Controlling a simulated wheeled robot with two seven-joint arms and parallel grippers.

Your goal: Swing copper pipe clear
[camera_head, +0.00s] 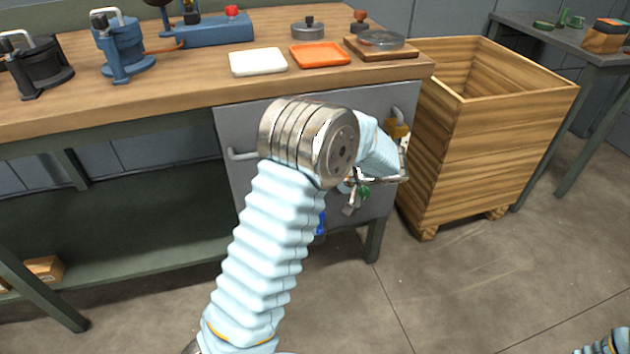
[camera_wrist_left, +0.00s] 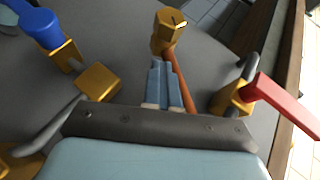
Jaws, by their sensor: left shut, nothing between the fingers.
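The copper pipe (camera_wrist_left: 182,82) is a thin orange-brown rod in the left wrist view. It runs from a brass hex fitting (camera_wrist_left: 168,32) down behind the right side of my left gripper (camera_wrist_left: 165,70). The gripper's two grey-blue fingers are together with nothing between them. The pipe is close beside them; I cannot tell whether they touch. Its lower end is hidden by the gripper. In the head view my left arm reaches to the grey cabinet front (camera_head: 236,122) and hides most of the fittings there. My right gripper is not in view.
In the left wrist view, a blue knob (camera_wrist_left: 40,28) on brass is at left and a red handle (camera_wrist_left: 285,100) at right. In the head view, the workbench top (camera_head: 180,85) is above and an empty wooden crate (camera_head: 500,140) stands at right. Floor in front is clear.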

